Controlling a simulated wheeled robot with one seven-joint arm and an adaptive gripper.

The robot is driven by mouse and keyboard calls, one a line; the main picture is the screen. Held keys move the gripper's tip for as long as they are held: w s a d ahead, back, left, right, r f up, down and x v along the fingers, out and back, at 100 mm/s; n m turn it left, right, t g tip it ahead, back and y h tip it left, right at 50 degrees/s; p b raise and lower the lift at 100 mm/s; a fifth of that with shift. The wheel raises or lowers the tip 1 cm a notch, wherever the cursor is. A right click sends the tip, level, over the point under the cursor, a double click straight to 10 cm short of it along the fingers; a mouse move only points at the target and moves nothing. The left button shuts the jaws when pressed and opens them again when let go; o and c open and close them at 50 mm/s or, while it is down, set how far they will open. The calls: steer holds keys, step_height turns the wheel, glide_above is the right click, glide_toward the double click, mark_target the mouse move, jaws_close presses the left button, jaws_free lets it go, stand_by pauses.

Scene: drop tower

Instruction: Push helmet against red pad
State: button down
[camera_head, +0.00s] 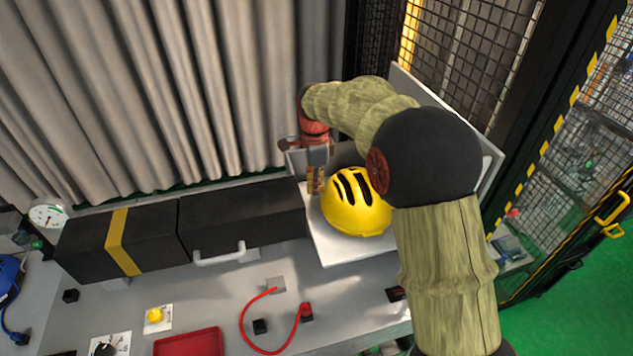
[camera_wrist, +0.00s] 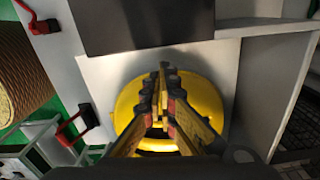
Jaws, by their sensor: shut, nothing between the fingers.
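The yellow helmet (camera_head: 358,218) with dark vent slots rests on a white plate in the head view. My arm covers part of its right side. In the wrist view the helmet (camera_wrist: 205,92) lies behind my fingers. My gripper (camera_head: 315,190) is shut and empty, pointing down close beside the helmet's upper left side. Its closed fingertips show in the wrist view (camera_wrist: 163,72). I cannot tell whether they touch the helmet. I cannot make out a red pad beside the helmet; my arm hides part of that area.
The white plate (camera_head: 330,248) has upright light panels behind and to the right. A long black case (camera_head: 245,215) with a handle lies to its left. A red tray (camera_head: 190,343), a red cable (camera_head: 243,325) and a yellow button (camera_head: 155,314) are on the grey bench. Mesh fencing stands at the right.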

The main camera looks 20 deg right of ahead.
mark_target(331, 196)
step_height(331, 196, down, 6)
steer(key=shift+f+p, duration=0.15)
steer(key=shift+p, duration=0.2)
steer(key=d, duration=0.5)
steer(key=shift+s+b, duration=0.2)
steer(key=shift+b, duration=0.1)
steer(key=shift+a, duration=0.2)
